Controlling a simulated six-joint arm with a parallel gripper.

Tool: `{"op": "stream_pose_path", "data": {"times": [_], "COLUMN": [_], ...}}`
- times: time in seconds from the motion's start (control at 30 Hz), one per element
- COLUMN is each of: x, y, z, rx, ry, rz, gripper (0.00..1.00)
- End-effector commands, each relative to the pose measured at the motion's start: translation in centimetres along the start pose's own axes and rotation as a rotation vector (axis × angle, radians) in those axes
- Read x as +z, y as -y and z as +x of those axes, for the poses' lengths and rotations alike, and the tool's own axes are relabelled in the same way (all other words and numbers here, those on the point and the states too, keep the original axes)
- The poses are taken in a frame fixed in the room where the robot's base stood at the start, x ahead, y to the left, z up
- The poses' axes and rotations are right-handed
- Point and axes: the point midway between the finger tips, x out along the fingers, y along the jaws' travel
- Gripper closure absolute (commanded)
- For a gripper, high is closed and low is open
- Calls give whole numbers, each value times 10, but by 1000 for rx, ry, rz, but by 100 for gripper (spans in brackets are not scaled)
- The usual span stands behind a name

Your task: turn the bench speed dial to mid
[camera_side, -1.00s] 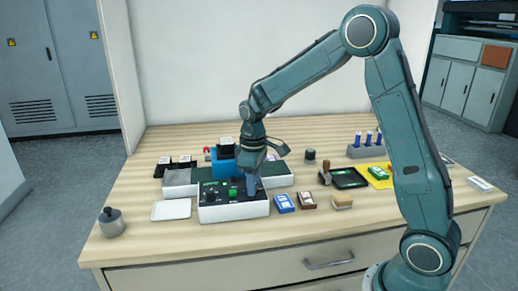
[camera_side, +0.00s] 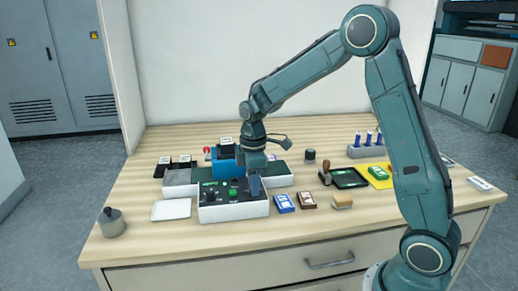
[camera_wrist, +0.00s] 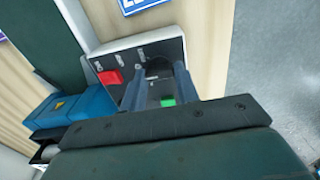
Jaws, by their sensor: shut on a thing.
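The bench control box (camera_side: 235,211) is white with a dark top panel, and stands near the front of the bench. A green button (camera_side: 233,193) shows on its panel. My gripper (camera_side: 254,192) points down at the right end of the panel. In the wrist view my gripper's two fingers (camera_wrist: 160,82) stand either side of a dark round knob (camera_wrist: 158,68), the speed dial, and are shut on it. The fingers hide part of the dial, and its pointer cannot be read. A red switch (camera_wrist: 110,78) and a green button (camera_wrist: 168,102) lie beside the fingers.
A blue machine (camera_side: 226,161) stands close behind the box. A white plate (camera_side: 171,210) lies to its left. A blue box (camera_side: 284,203), a brown box (camera_side: 307,200) and a wooden block (camera_side: 342,201) lie to its right. The front bench strip is clear.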

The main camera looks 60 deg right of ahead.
Motion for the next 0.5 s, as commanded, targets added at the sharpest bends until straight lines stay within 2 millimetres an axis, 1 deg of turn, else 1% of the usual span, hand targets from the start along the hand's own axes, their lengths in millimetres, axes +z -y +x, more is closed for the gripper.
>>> {"op": "stream_pose_path", "data": {"times": [0.13,0.17,0.2,0.27,0.5], "x": [0,0,0,0,0], "y": [0,0,0,0,0], "z": [-2,-2,-2,-1,-1], "rx": [2,2,2,2,1], "ry": [-2,-2,-2,-2,-1], "rz": [1,1,1,1,2], "gripper": [92,67,59,48,47]}}
